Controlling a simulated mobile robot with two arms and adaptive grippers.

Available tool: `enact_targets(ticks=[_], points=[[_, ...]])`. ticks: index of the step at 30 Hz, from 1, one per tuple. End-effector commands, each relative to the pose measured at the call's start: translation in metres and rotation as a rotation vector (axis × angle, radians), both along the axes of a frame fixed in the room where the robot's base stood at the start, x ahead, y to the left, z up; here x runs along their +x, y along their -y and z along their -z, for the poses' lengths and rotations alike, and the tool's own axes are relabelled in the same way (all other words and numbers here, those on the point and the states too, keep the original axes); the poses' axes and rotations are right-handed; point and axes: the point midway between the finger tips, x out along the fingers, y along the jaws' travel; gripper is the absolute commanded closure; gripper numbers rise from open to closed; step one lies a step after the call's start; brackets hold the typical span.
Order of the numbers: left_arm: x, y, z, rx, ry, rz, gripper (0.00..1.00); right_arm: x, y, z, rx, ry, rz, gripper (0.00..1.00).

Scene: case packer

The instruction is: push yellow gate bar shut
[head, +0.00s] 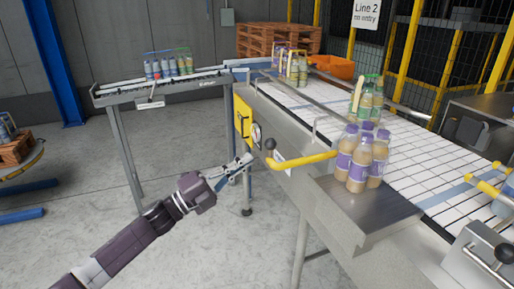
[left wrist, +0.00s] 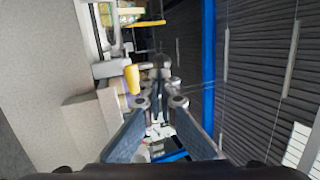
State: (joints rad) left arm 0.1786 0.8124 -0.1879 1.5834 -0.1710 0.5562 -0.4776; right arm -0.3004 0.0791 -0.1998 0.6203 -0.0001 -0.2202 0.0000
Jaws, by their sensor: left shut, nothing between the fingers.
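The yellow gate bar (head: 302,160) sticks out at the near side of the conveyor. My left gripper (head: 246,160) is shut and empty, just left of the bar's bracketed end; I see no clear contact. In the left wrist view, the gripper fingers (left wrist: 160,103) point ahead, with a yellow part (left wrist: 133,78) beyond them that I cannot identify for certain. My right gripper is not in view.
Purple-labelled bottles (head: 357,160) stand at the bar's right end, by a bare metal plate (head: 365,205). The white conveyor (head: 410,150) lies behind. A yellow panel (head: 242,116) is on the frame behind my gripper.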

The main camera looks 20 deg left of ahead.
Motion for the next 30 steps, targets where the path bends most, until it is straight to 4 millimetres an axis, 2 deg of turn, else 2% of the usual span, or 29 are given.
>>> enact_targets(ticks=[1, 3, 10, 24, 30], points=[[0.007, 0.005, -0.009, -0.002, 0.003, 0.000, 1.00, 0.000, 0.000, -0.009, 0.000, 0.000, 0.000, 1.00], [0.015, 0.011, -0.012, -0.001, 0.002, 0.000, 1.00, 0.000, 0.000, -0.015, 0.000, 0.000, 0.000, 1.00], [0.031, 0.022, -0.015, -0.002, 0.000, -0.001, 1.00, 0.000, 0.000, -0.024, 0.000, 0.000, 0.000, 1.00], [0.034, 0.025, -0.013, -0.001, -0.001, 0.000, 1.00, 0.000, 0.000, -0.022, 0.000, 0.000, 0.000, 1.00], [0.050, 0.042, -0.012, -0.002, 0.004, 0.002, 1.00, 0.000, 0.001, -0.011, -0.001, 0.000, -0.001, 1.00]])
